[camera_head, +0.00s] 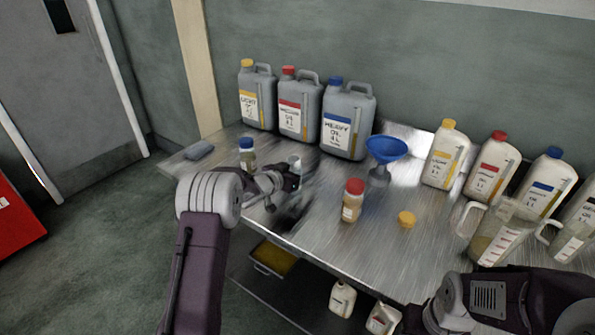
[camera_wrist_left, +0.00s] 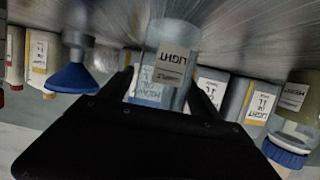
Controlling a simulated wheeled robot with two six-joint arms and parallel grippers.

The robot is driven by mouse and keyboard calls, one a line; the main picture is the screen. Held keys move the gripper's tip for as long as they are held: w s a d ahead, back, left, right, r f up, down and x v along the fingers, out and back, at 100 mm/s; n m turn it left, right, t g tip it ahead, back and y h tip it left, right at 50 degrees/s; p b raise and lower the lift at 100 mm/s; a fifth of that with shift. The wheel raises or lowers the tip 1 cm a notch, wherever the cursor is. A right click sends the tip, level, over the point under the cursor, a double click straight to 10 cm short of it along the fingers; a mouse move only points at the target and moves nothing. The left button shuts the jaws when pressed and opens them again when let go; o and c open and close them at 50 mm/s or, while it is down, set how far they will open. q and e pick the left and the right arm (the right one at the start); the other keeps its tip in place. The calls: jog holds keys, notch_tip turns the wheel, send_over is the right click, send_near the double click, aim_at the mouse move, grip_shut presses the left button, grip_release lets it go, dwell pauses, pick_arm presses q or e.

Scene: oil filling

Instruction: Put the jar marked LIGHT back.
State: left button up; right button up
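The jar marked LIGHT (camera_wrist_left: 172,62) is clear, has no lid on and looks empty. My left gripper (camera_wrist_left: 162,88) has one finger on each side of it, close against the glass, and appears shut on it. In the head view the jar (camera_head: 296,164) shows as a pale shape at my left gripper (camera_head: 288,178), over the table's left part. I cannot tell whether its base touches the table. A loose yellow lid (camera_head: 407,219) lies on the table. My right arm comes in at the bottom right; its fingers are not seen.
A blue-lidded jar (camera_head: 247,158) stands left of my gripper, a red-lidded jar (camera_head: 352,203) to its right. Large cans, including the HEAVY can (camera_head: 347,122), and a blue funnel (camera_head: 386,150) stand behind. Bottles and measuring jugs (camera_head: 497,238) fill the right. The table (camera_head: 330,258) is clear at its front.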

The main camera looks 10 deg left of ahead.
pick_arm(q)
jog(key=shift+r, duration=0.3)
jog(key=p+v, duration=0.1)
jog(key=v, duration=1.1)
jog(key=shift+f, duration=0.1)
